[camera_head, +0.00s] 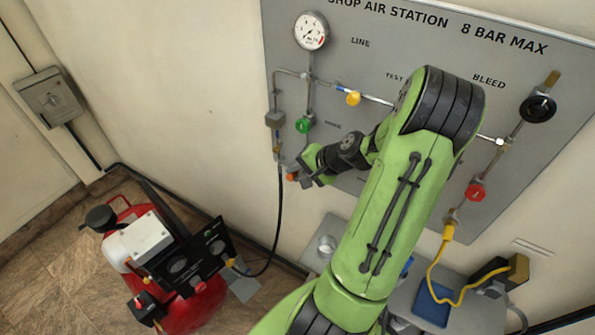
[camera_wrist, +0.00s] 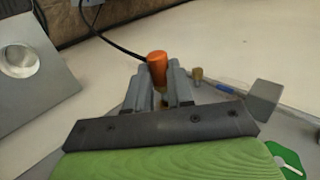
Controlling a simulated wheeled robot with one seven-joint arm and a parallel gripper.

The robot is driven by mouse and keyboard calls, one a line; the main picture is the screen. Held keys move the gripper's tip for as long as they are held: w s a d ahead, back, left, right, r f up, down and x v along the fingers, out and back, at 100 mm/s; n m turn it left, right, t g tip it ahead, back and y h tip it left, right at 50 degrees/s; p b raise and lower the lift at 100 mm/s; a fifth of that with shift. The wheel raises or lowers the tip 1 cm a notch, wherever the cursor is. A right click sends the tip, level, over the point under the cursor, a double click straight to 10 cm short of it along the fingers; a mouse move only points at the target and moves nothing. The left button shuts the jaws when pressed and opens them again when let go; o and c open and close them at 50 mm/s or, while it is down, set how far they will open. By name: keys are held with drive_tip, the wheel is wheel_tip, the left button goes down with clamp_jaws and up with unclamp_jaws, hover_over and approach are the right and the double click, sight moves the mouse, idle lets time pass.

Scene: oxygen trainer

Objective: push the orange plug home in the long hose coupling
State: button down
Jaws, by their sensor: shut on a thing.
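My gripper (camera_head: 306,176) is at the lower left of the wall panel, beside the vertical pipe run. In the wrist view its two grey fingers (camera_wrist: 161,88) are shut around an orange plug (camera_wrist: 157,68), whose rounded end stands up between them. A bit of the orange plug (camera_head: 291,177) also shows at the fingertips in the head view. The black hose (camera_head: 279,205) rises to fittings at the pipe's lower end, just left of my gripper. I cannot tell which fitting is the long hose coupling, nor whether the plug touches it.
The grey panel (camera_head: 400,45) carries a gauge (camera_head: 311,31), a green knob (camera_head: 303,125), a yellow knob (camera_head: 353,98) and a red knob (camera_head: 475,190). A red compressor (camera_head: 190,300) stands lower left. A yellow hose (camera_head: 432,268) hangs at the right over a grey shelf.

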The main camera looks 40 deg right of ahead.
drive_tip(key=shift+w+d+p, duration=0.2)
drive_tip(key=shift+d, duration=0.45)
drive_tip(key=shift+w+d+p, duration=0.15)
drive_tip(key=shift+d, duration=0.45)
drive_tip(key=c, duration=0.9)
unclamp_jaws()
